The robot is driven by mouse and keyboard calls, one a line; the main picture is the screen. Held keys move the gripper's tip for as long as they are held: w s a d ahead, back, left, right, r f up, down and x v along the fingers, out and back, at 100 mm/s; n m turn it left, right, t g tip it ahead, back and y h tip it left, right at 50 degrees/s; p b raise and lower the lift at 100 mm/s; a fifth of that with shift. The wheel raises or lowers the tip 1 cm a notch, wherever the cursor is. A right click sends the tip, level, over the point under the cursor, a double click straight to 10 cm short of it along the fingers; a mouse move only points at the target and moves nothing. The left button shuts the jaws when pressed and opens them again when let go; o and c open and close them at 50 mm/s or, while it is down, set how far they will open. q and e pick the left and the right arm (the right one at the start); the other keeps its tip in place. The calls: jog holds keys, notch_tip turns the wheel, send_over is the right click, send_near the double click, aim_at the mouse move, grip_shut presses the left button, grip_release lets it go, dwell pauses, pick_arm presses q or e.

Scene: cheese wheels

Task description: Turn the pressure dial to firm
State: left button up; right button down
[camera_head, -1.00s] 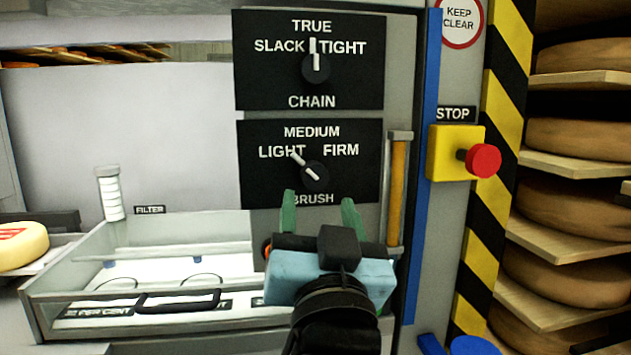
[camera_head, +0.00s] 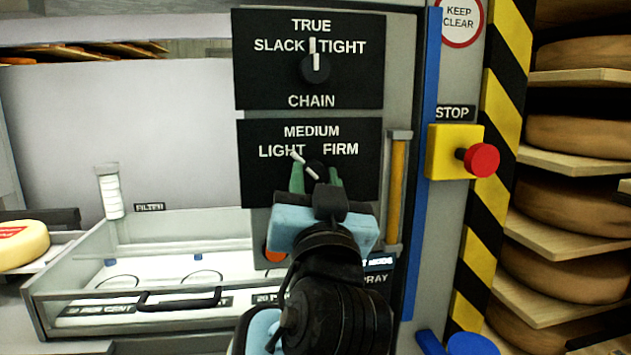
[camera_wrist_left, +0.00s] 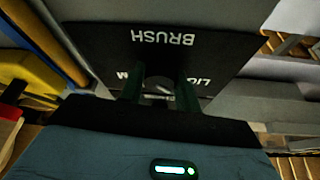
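The pressure dial is the dark brush dial (camera_head: 316,167) on the lower black panel, marked LIGHT, MEDIUM and FIRM. Its white pointer tilts up and left toward LIGHT. My left gripper (camera_head: 316,182) faces the panel from below, its two green fingers on either side of the dial. The fingers look shut on it, covering its sides and lower part. In the left wrist view the dial (camera_wrist_left: 158,86) fills the space between the fingers (camera_wrist_left: 160,95); the lettering there appears upside down. My right gripper is not in view.
The chain dial (camera_head: 315,68) sits on a panel just above, its pointer upright. An orange vertical bar (camera_head: 396,190) and a yellow stop box with a red button (camera_head: 482,160) stand to the right. A clear-walled tray (camera_head: 140,325) is at lower left.

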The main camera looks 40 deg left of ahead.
pick_arm(q)
jog(key=c, duration=0.3)
